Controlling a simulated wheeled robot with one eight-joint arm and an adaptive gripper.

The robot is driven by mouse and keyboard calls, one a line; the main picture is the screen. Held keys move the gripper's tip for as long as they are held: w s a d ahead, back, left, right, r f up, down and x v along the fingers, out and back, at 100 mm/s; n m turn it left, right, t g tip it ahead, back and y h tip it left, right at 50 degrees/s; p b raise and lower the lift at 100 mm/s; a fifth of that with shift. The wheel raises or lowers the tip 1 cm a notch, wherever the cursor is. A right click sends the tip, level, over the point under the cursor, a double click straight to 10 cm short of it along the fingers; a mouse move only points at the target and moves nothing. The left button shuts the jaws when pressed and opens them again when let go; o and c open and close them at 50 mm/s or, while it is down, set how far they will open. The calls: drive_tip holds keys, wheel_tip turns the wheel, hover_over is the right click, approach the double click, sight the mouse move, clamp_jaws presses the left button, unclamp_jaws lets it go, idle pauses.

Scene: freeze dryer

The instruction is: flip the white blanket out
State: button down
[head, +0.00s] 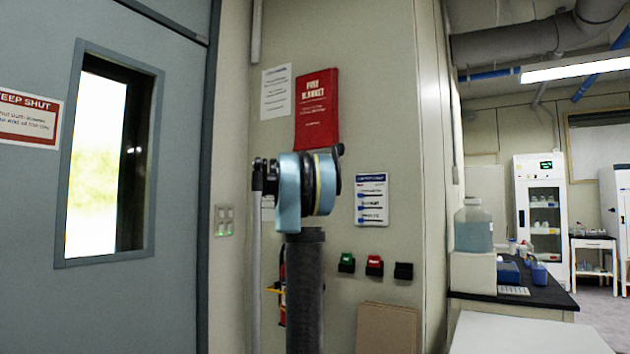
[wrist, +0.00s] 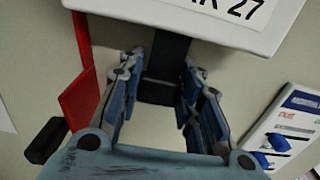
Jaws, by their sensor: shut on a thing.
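A red fire blanket pouch (head: 317,108) is on the wall, above and behind my arm in the head view. A red panel, apparently part of the pouch, shows at the left of the wrist view (wrist: 88,92). My gripper (wrist: 160,72) has its blue fingers on either side of a black strap-like piece (wrist: 168,52), shut on it. Above it, a white panel with black lettering (wrist: 215,14) fills the top of the wrist view. In the head view my own arm hides the gripper. No loose white cloth is plainly visible.
A notice card with blue marks (head: 371,199) is on the wall to the right; green, red and black wall fittings (head: 374,265) sit below. A grey door (head: 185,190) is at the left. A dark bench (head: 540,298) with lab items stands at the right.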

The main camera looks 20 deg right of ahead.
drive_tip(key=shift+f, duration=0.25)
drive_tip(key=c, duration=1.1)
unclamp_jaws()
drive_tip(key=shift+w+a, duration=0.1)
drive_tip(key=shift+w, duration=0.05)
drive_tip(key=v, duration=1.2)
drive_tip(key=shift+f, duration=0.1)
